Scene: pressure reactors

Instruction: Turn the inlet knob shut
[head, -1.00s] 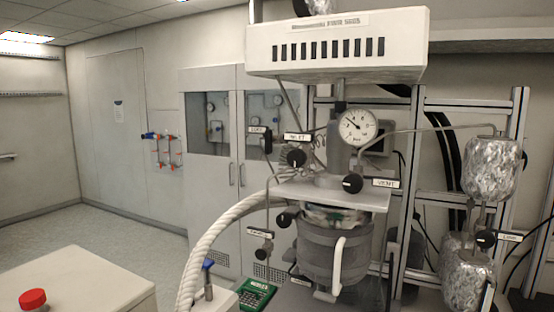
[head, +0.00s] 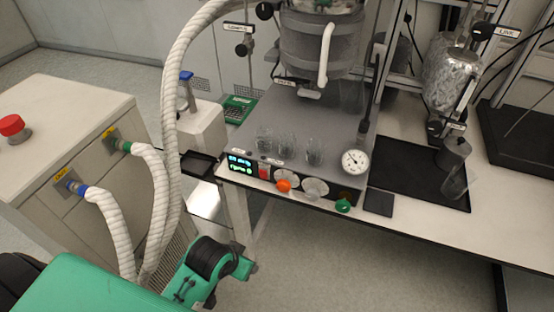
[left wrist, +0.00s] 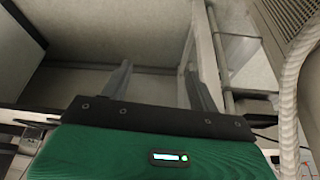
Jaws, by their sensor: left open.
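The inlet knob is out of the head view now; the upper part of the reactor is cut off at the top edge. The grey reactor vessel (head: 318,45) shows at the top, with a black knob (head: 264,10) at its left that is not the inlet one. My left gripper (left wrist: 158,78) is open and empty in the left wrist view, its two fingers apart before a pale wall and floor. No knob shows between them. In the head view my green left arm is low at the left, well below the reactor. My right gripper is not in view.
The grey control base (head: 290,115) carries several glass beakers, a display and a gauge (head: 355,161). A cabinet (head: 70,125) with a red button (head: 12,125) and thick white hoses stands at left. A black tray (head: 420,170) lies on the bench at right. Floor is clear in front.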

